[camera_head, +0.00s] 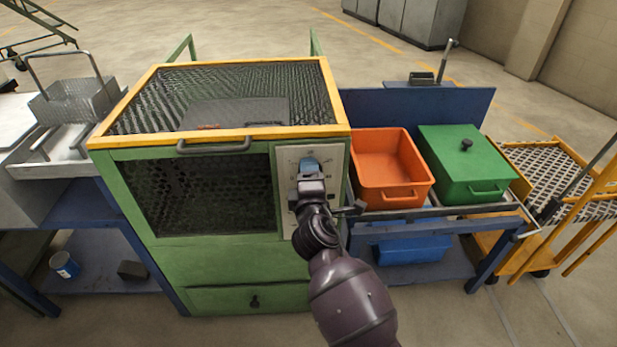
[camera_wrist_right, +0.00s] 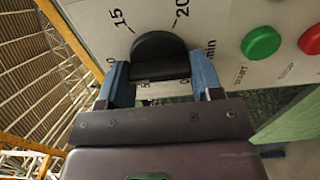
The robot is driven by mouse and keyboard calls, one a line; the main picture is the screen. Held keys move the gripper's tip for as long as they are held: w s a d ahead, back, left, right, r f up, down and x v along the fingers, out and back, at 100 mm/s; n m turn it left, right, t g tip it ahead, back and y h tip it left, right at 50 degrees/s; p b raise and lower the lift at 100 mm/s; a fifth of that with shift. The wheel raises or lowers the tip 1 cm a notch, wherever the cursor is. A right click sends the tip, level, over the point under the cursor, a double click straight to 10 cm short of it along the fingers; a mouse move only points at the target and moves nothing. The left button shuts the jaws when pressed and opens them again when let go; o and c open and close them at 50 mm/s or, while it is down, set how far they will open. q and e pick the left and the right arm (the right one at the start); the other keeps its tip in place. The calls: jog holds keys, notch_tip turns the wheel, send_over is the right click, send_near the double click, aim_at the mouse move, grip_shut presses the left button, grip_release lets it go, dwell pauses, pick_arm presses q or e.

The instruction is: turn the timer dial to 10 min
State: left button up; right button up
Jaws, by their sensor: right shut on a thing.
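The black timer dial (camera_wrist_right: 158,55) sits on the pale control panel of the green furnace, with the marks 15 and 20 readable beside it in the right wrist view. Its pointer cannot be made out. My right gripper (camera_wrist_right: 161,83) is shut on the dial, with one blue finger on each side. In the head view my right gripper (camera_head: 309,168) is at the upper part of the panel (camera_head: 284,157) and hides the dial. My left gripper is not in view.
A green button (camera_wrist_right: 261,42) and a red button (camera_wrist_right: 312,40) are beside the dial on the panel. The furnace (camera_head: 205,262) has a yellow-framed mesh lid with a handle (camera_head: 213,146). An orange bin (camera_head: 383,192) and a green lidded box (camera_head: 466,160) stand right of it.

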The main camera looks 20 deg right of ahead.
dwell(0.4)
jog(key=o, duration=0.9)
jog(key=shift+s, duration=0.1)
jog(key=v, duration=0.7)
jog(key=shift+s+a, duration=0.1)
jog(key=shift+s, duration=0.1)
jog(key=shift+m, duration=0.3)
